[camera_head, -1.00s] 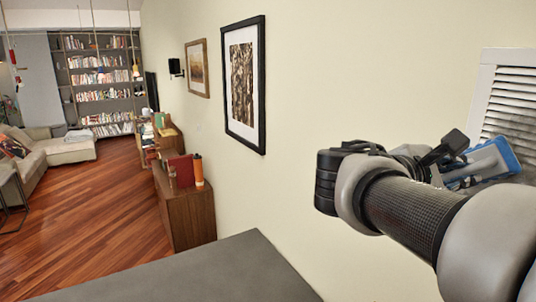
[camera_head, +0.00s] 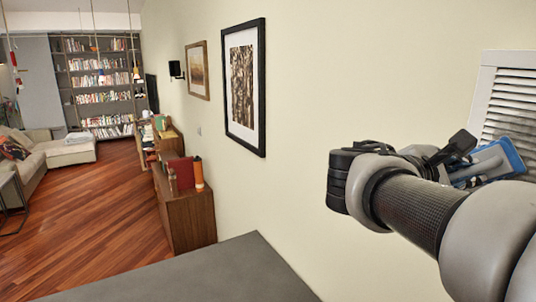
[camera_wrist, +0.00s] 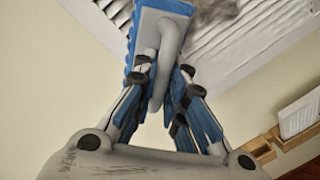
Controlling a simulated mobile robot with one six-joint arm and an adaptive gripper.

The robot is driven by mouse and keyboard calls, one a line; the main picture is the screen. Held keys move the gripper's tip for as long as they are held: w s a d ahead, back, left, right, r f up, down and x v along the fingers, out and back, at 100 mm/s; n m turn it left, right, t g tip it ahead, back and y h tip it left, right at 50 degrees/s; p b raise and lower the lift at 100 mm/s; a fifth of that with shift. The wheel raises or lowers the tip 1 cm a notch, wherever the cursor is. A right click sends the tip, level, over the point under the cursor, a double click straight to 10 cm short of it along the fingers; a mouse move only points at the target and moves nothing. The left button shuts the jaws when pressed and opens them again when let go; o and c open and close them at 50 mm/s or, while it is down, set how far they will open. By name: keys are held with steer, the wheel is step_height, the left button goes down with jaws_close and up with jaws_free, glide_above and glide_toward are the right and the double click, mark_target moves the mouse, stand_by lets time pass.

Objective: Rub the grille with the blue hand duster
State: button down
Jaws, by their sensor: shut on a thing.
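The blue hand duster (camera_head: 502,157) has a blue body and a light grey looped handle, which shows in the wrist view (camera_wrist: 172,50). My gripper (camera_wrist: 163,78) is shut on that handle. In the head view my gripper (camera_head: 455,152) is partly hidden behind my arm. The grille (camera_head: 512,108) is a white-framed panel of horizontal slats on the wall at the right edge. In the wrist view the duster's blue body (camera_wrist: 150,22) overlaps the grille (camera_wrist: 245,45). I cannot tell whether they touch. A grey smudgy patch (camera_wrist: 212,12) shows on the slats beside the duster.
A black-framed picture (camera_head: 244,86) hangs on the cream wall left of my arm. A dark grey surface (camera_head: 200,275) lies below. A wooden cabinet (camera_head: 190,220) stands along the wall farther back. Open wooden floor (camera_head: 95,215) lies at the left.

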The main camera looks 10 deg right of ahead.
steer(key=shift+s+d+b, duration=0.3)
steer(key=shift+s+d, duration=0.05)
steer(key=shift+s, duration=0.55)
steer(key=shift+s+d+b, duration=0.25)
steer(key=shift+s+d, duration=0.1)
steer(key=shift+s, duration=0.55)
steer(key=shift+s+d, duration=0.1)
